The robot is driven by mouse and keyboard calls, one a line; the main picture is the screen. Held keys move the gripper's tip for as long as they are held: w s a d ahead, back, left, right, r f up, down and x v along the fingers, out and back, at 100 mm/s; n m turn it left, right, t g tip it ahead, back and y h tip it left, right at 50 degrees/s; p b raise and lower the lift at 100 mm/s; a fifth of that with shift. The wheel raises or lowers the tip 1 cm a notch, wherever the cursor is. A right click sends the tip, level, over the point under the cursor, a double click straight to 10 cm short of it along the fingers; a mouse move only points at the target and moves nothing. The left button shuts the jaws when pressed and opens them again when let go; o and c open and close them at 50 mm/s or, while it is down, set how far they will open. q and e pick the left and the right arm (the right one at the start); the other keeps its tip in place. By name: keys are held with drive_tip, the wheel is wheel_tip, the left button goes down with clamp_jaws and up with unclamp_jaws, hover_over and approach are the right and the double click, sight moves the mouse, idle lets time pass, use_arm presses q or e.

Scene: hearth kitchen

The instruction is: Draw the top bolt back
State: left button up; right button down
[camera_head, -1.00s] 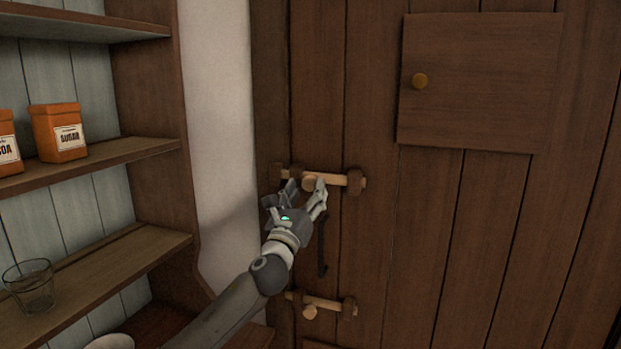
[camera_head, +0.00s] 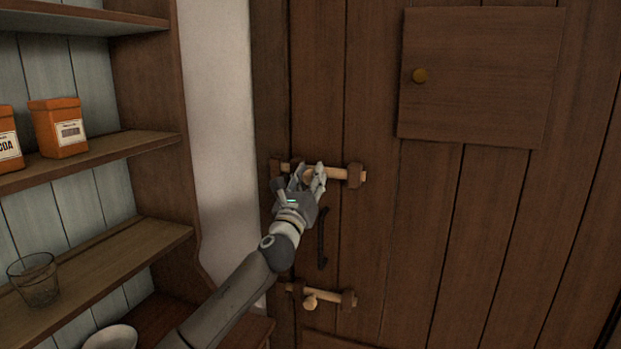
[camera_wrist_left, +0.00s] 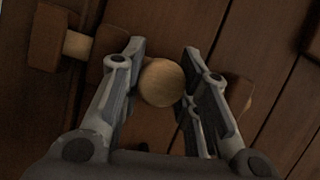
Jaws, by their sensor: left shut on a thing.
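The top bolt (camera_head: 338,174) is a pale wooden bar lying across the left edge of the dark plank door, held in dark brown brackets. Its round knob (camera_wrist_left: 162,83) sits between the fingers of my left gripper (camera_wrist_left: 164,75) in the left wrist view. In the head view my left gripper (camera_head: 307,179) is shut on the knob and hides most of it. The bar's left end (camera_wrist_left: 77,45) reaches into the left bracket (camera_wrist_left: 50,38) on the frame side. My right gripper is not in view.
A lower bolt (camera_head: 325,298) with its own knob is below. A dark door handle (camera_head: 322,238) hangs between the bolts. A square hatch (camera_head: 480,75) is at upper right. Shelves at left hold orange tins (camera_head: 60,128), a glass (camera_head: 35,279) and a white bowl (camera_head: 111,337).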

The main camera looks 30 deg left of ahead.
use_arm(q)
clamp_jaws()
drive_tip(key=shift+w+d+p, duration=0.1)
drive_tip(key=shift+w+d, duration=0.1)
drive_tip(key=shift+d, duration=0.6)
drive_tip(key=shift+w+d+p, duration=0.15)
drive_tip(key=shift+d, duration=0.65)
drive_tip(key=shift+w+d+p, duration=0.1)
drive_tip(key=shift+w+d, duration=0.1)
drive_tip(key=shift+d, duration=0.6)
drive_tip(key=o, duration=0.6)
unclamp_jaws()
drive_tip(key=o, duration=0.4)
drive_tip(key=shift+w+d, duration=0.1)
drive_tip(key=shift+d, duration=0.05)
drive_tip(key=v, duration=1.2)
drive_tip(key=shift+f, duration=0.1)
